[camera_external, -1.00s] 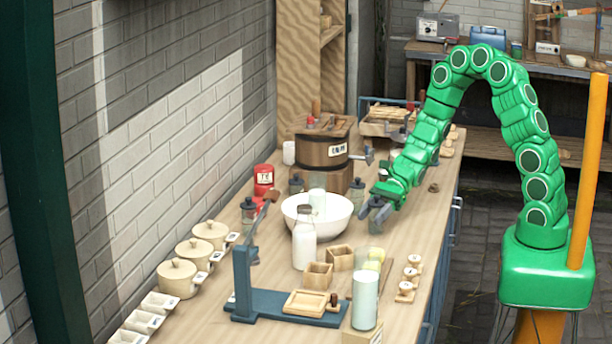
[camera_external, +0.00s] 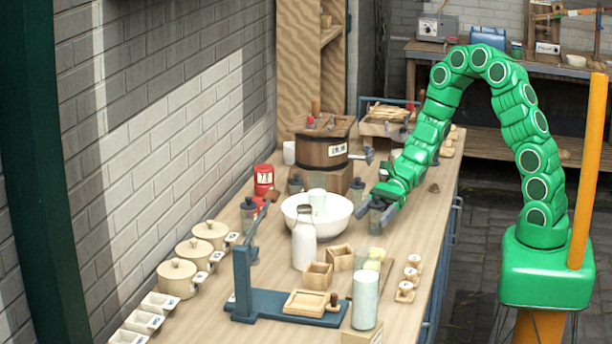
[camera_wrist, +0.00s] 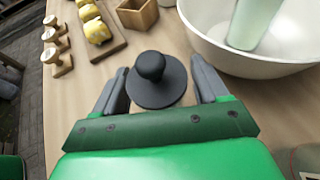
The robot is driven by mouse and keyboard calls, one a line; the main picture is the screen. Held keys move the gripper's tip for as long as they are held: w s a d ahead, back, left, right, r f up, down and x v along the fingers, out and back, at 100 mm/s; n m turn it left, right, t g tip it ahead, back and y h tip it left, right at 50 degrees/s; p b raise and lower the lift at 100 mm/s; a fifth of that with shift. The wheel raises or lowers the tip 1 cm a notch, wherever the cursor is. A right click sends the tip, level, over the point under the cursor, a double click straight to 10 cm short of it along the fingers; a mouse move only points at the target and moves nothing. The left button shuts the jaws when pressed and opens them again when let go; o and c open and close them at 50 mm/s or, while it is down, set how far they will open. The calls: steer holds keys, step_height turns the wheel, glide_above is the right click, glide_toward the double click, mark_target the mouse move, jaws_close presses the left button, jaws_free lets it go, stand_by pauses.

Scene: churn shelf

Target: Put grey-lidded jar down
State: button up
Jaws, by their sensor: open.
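The grey-lidded jar (camera_external: 377,219) stands upright on the wooden worktop, to the right of the white bowl. In the wrist view its dark grey lid with a round knob (camera_wrist: 153,82) sits between my two fingers, with a gap on each side. The jar's body is hidden under the lid there. My gripper (camera_external: 376,207) is open around the top of the jar; in the wrist view its fingers (camera_wrist: 158,88) are spread apart.
The white bowl (camera_external: 334,224) with a pale green cylinder in it is close to the jar. A white bottle (camera_external: 304,240), small wooden boxes (camera_external: 340,257) and a board with yellow pieces (camera_wrist: 97,31) stand nearer the camera. Bare worktop lies right of the jar.

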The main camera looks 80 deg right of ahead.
mark_target(383, 204)
steer(key=v, duration=0.4)
steer(key=shift+s+d+r, duration=0.1)
steer(key=shift+d, duration=0.25)
step_height(383, 204, up, 6)
steer(key=s+a+r+n+g+h, duration=0.2)
steer(key=s+a+r+n+g, duration=0.15)
steer(key=s+n, duration=0.45)
steer(key=s+a+r+n+g+h, duration=0.25)
steer(key=s+a+n+g, duration=0.2)
steer(key=s, duration=0.45)
steer(key=s+d+r+n+h, duration=0.3)
steer(key=s+d+n+h, duration=0.4)
steer(key=s+d+n, duration=0.3)
steer(key=s, duration=0.4)
steer(key=shift+s+d+r+t+h, duration=0.15)
steer(key=shift+r+t+h, duration=0.2)
steer(key=shift+r+t, duration=0.05)
